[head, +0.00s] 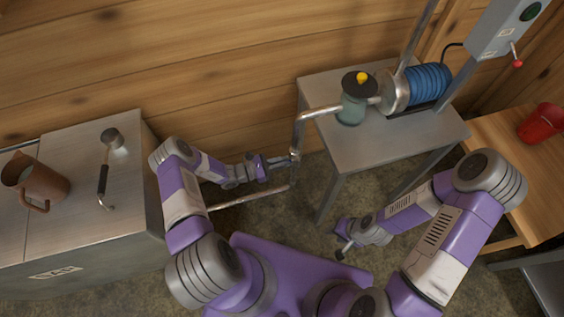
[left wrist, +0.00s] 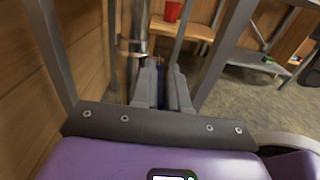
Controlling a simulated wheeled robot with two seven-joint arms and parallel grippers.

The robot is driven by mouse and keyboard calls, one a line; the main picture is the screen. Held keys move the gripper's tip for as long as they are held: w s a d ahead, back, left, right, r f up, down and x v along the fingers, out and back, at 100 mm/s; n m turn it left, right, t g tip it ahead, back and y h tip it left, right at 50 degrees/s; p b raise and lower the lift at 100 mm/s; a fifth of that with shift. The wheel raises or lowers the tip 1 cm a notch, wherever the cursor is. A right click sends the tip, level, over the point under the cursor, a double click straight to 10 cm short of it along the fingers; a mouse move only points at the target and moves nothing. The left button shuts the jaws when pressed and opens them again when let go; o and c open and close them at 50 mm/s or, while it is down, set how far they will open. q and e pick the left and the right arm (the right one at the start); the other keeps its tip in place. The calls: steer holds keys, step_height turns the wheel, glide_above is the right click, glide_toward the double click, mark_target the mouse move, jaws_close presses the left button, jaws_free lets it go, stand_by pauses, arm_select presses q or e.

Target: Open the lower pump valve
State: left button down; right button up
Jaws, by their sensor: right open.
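A metal pipe (head: 297,135) runs from the pump (head: 353,98) down beside the steel stand, with a joint or valve fitting (head: 294,155) partway down. My left gripper (head: 284,160) is at this fitting, pointing right. In the left wrist view the pipe (left wrist: 135,35) stands just beyond the fingers (left wrist: 166,80), towards the left. A narrow gap shows between the fingers, with something dark bluish in or behind it; I cannot tell whether they hold it. The valve handle is not clearly seen. My right gripper (head: 345,248) is open, low over the floor, away from the pipe.
The steel stand (head: 335,150) carries the pump and a blue ribbed motor (head: 427,84). At left a metal unit (head: 75,235) holds a brown pitcher (head: 36,182) and a ladle (head: 104,170). A red cup (head: 541,122) stands on a wooden bench at right. A lower pipe (head: 245,198) runs left.

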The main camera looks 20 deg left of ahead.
stand_by(0.4)
arm_select(q)
steer(key=shift+r+y+p, duration=0.3)
steer(key=shift+r+p, duration=0.05)
steer(key=shift+p, duration=0.4)
steer(key=r+g+y+p, duration=0.1)
steer(key=p, duration=0.2)
steer(key=g+y+p, duration=0.1)
steer(key=p, duration=0.2)
steer(key=d+r+g+y+p, duration=0.1)
steer(key=y+p, duration=0.1)
steer(key=p, duration=0.1)
steer(key=shift+w+r, duration=0.35)
steer(key=shift+w+d+g+y+p, duration=0.2)
steer(key=shift+g+y+p, duration=0.3)
steer(key=shift+p, duration=0.45)
steer(key=c, duration=1.2)
jaws_free()
steer(key=shift+c, duration=0.2)
